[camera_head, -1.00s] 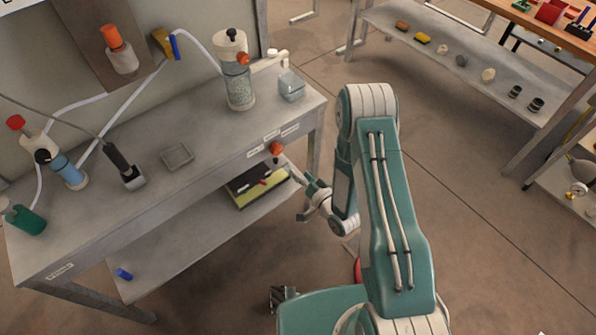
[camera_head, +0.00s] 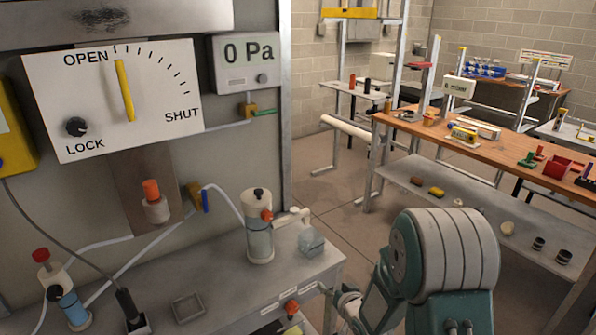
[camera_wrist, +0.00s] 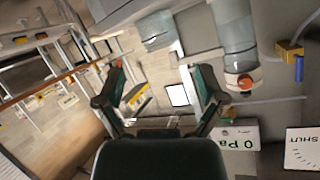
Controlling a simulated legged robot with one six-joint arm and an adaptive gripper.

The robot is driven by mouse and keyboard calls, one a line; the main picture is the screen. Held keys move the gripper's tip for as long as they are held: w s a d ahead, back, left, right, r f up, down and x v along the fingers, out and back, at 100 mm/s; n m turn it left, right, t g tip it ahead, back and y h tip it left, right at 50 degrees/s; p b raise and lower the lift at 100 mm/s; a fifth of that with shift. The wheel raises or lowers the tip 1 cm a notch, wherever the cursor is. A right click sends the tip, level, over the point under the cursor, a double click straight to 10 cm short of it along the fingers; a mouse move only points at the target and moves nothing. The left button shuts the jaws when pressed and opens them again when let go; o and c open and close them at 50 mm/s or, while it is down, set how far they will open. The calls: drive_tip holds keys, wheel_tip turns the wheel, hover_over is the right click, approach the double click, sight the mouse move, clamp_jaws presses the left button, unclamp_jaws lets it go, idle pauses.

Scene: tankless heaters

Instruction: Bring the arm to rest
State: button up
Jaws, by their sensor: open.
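My teal and white arm (camera_head: 445,262) stands folded at the lower right of the head view, its big joint near the camera. The wrist end is partly hidden behind it, beside the bench's right end. In the wrist view my gripper (camera_wrist: 161,82) has its two dark fingers spread apart with nothing between them. A clear canister (camera_wrist: 234,28) with an orange knob (camera_wrist: 244,81) shows to the right of the fingers. That view is turned well over, with the "0 Pa" display (camera_wrist: 236,139) upside down at the lower right.
The grey bench (camera_head: 232,290) at left carries the canister (camera_head: 259,232), a clear block (camera_head: 311,242) and a small tray (camera_head: 188,307). A dial panel (camera_head: 120,97) hangs above. A wooden-topped table (camera_head: 490,140) stands at right. Open floor (camera_head: 345,215) lies between.

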drive_tip(key=s+d+r+g+h, duration=0.25)
drive_tip(key=s+r, duration=0.25)
drive_tip(key=r, duration=0.3)
drive_tip(key=s+d+r+g+h, duration=0.15)
drive_tip(key=s+d+r, duration=0.3)
drive_tip(key=r, duration=0.45)
drive_tip(key=s+r+g, duration=0.1)
drive_tip(key=s+r, duration=0.2)
drive_tip(key=s, duration=0.7)
drive_tip(key=s+a+r+g, duration=0.1)
drive_tip(key=s+r+g, duration=0.1)
drive_tip(key=s, duration=0.9)
drive_tip(key=shift+r+h, duration=0.3)
drive_tip(key=shift+r, duration=0.25)
